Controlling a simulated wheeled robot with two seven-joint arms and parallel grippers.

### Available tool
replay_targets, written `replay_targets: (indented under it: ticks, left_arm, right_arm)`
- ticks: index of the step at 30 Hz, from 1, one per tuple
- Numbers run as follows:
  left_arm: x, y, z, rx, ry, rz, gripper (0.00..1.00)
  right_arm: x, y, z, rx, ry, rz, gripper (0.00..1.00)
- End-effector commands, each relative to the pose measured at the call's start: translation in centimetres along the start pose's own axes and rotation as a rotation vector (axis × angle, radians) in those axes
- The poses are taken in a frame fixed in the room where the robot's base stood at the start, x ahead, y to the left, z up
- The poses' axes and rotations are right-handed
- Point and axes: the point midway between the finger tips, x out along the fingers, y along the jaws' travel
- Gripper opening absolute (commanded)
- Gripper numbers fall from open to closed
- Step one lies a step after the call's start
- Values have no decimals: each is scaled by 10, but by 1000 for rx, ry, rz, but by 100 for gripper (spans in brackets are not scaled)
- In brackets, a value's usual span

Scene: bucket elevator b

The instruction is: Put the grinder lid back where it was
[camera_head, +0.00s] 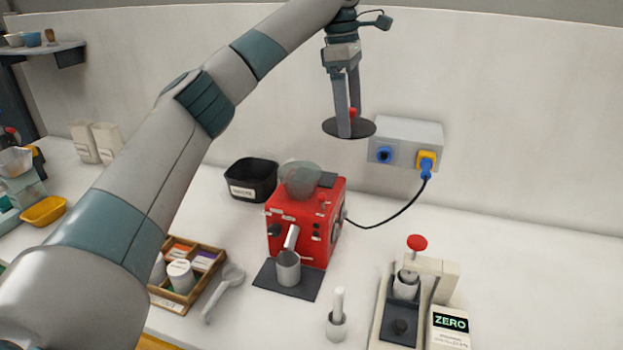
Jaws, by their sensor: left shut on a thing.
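My left gripper (348,130) comes down from the top and is shut on the grinder lid (330,127), a flat dark disc with a small red knob. The fingers grip it at the knob, and the disc hangs about level in the air. The red grinder (290,207) stands on the counter below and to the left of the lid. A grey see-through round hopper (301,180) sits on its top; the lid is apart from it. My right gripper is not in view.
A grey socket box (408,133) with a blue plug and black cable is on the wall right of the lid. A black bin (252,180) stands left of the grinder. A metal cup (288,268) is in front. A scale (449,328) reads ZERO at lower right.

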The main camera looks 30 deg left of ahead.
Motion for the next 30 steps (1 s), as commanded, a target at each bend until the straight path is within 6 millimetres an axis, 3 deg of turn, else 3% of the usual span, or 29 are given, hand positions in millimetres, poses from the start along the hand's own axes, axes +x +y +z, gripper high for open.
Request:
replay_targets:
  ticks: [9,17,23,30]
  left_arm:
    - [-8,0,-5,-11,1,1,59]
    - [-6,0,-10,-11,1,1,59]
    - [4,-1,-35,-12,1,0,59]
    - [23,-4,-83,-14,1,-1,59]
  right_arm:
    - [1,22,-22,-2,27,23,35]
    - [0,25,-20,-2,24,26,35]
    - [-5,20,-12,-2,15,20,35]
    - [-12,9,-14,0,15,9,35]
